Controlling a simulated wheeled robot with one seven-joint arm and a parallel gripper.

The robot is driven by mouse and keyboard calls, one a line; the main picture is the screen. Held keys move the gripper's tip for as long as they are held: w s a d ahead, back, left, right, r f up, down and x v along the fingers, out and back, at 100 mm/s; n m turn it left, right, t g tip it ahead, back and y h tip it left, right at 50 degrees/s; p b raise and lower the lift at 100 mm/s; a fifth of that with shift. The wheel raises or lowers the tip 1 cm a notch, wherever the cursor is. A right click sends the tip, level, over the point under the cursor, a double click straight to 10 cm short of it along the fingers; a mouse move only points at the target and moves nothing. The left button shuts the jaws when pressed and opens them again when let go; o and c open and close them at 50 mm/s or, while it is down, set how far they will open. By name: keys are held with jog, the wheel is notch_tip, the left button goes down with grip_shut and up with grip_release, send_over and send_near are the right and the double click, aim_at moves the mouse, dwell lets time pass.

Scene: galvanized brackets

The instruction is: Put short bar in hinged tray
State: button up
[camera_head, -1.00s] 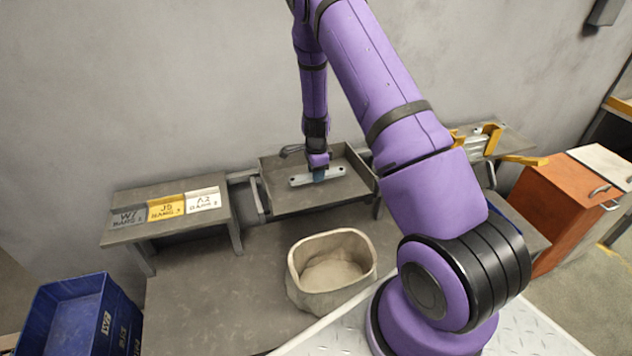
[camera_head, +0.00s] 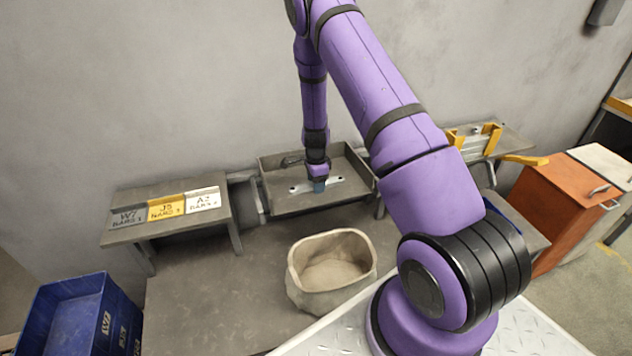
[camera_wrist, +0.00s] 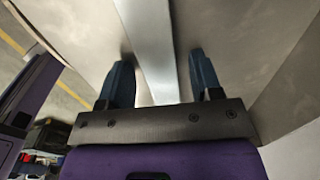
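The short bar (camera_head: 335,182), a pale metal strip with a hole near each end, lies on the floor of the grey hinged tray (camera_head: 277,207). My gripper (camera_head: 319,188) is down inside the tray, over the middle of the bar. In the wrist view the two blue fingers (camera_wrist: 160,85) stand apart. The bar (camera_wrist: 152,45) runs between them, with a gap showing on each side. The fingertips hide the middle of the bar in the head view.
A side table (camera_head: 180,225) with grey, yellow and white labelled plates stands left of the tray. A beige bin (camera_head: 305,293) is in front of it. A blue crate (camera_head: 70,315) is at lower left, and an orange cabinet (camera_head: 555,215) at right. The tray walls surround my gripper.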

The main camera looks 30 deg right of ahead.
jog(key=s+a+r+n+t, duration=0.1)
jog(key=a+r+n, duration=0.1)
jog(key=r, duration=1.1)
jog(key=s+a+r+n, duration=0.2)
jog(key=a+r, duration=0.1)
jog(key=r, duration=1)
jog(key=s+a+r+n+t, duration=0.1)
jog(key=s+a+r+n, duration=0.1)
jog(key=s+r, duration=0.15)
jog(key=s+a+r+n+y, duration=0.1)
jog(key=s+r+n, duration=0.1)
jog(key=r, duration=0.3)
jog(key=s+a+r+n+t, duration=0.1)
jog(key=s+a+r+n, duration=0.1)
jog(key=r, duration=0.2)
jog(key=s+a+r+n, duration=0.1)
jog(key=s+r+n, duration=0.2)
jog(key=s, duration=0.5)
jog(key=s+a+r+n+t, duration=0.1)
jog(key=s+r+n, duration=0.3)
jog(key=s, duration=0.4)
jog(key=s+a+r+n+t+h, duration=0.1)
jog(key=s+a+r+n, duration=0.2)
jog(key=s, duration=0.5)
jog(key=shift+a+r+n, duration=0.2)
jog(key=shift+r+n, duration=0.15)
jog(key=shift+n, duration=0.25)
